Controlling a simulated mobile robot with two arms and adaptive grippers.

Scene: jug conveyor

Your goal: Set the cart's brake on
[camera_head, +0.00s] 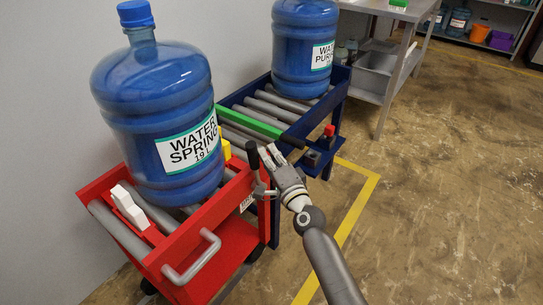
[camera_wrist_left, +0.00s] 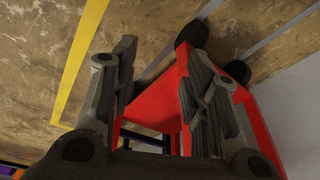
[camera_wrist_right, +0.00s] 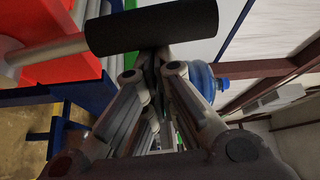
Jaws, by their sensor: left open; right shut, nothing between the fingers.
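The red cart (camera_head: 217,250) stands at the lower left of the head view, with a blue water jug (camera_head: 160,120) on its rollers. A lever with a black grip (camera_head: 252,155) rises at the cart's right corner, by the blue conveyor. My right gripper (camera_head: 268,156) is shut and empty, right beside that grip. In the right wrist view the black grip (camera_wrist_right: 152,27) lies across just in front of the shut fingertips; I cannot tell whether they touch. My left gripper (camera_wrist_left: 155,85) is open and empty, with the red cart's lower part (camera_wrist_left: 155,105) beyond its fingers.
The blue conveyor (camera_head: 336,100) holds a second jug (camera_head: 304,50) and adjoins the cart. A green bar (camera_head: 250,122) and a red knob (camera_head: 329,130) are on it. The cart has a grey handle (camera_head: 195,258). A yellow floor line (camera_head: 350,220) runs right of the cart; floor beyond is clear.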

